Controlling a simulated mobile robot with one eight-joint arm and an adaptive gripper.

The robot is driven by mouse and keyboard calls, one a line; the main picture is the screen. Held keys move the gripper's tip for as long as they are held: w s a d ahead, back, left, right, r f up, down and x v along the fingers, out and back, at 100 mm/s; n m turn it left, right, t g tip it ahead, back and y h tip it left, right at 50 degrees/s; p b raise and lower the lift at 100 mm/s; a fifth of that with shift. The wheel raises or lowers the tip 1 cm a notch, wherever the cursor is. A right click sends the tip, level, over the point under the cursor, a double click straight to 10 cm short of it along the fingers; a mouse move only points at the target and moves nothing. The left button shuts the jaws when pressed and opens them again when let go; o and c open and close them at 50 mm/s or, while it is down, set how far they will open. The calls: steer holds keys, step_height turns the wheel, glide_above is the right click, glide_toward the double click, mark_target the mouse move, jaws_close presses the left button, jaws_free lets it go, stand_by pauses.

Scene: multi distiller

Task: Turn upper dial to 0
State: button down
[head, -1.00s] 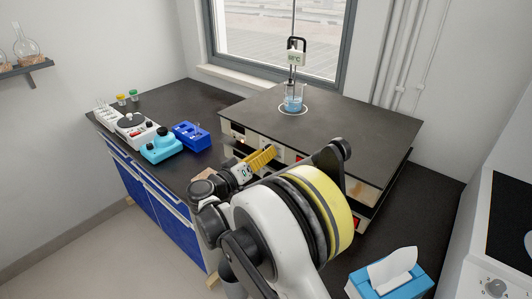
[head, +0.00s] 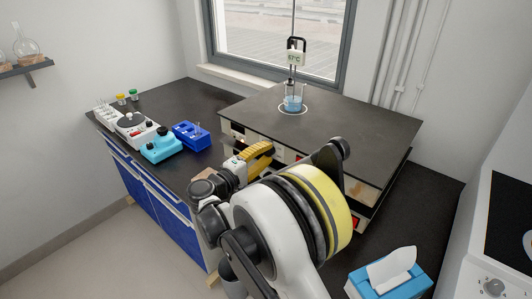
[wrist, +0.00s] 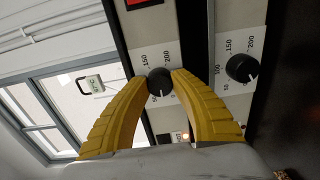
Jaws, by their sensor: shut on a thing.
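In the wrist view, the black round upper dial (wrist: 160,82) sits on a pale panel with a printed number scale. My gripper (wrist: 159,78) has its two yellow fingers closed around this dial, one on each side. A similar black lower dial (wrist: 241,68) is on the second panel to the right, apart from the fingers. In the head view, my gripper (head: 262,154) is at the front of the stacked distiller units (head: 310,118), and it hides the upper dial there.
A beaker of blue liquid (head: 293,103) stands on the distiller top. A blue rack (head: 190,135) and a turquoise device (head: 160,148) are on the counter to the left. A tissue box (head: 390,278) is at the front right.

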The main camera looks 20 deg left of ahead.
steer(key=n, duration=0.5)
steer(key=shift+d+n, duration=0.1)
steer(key=shift+n, duration=0.2)
stand_by(0.5)
steer(key=c, duration=1)
jaws_free()
steer(key=v, duration=1.2)
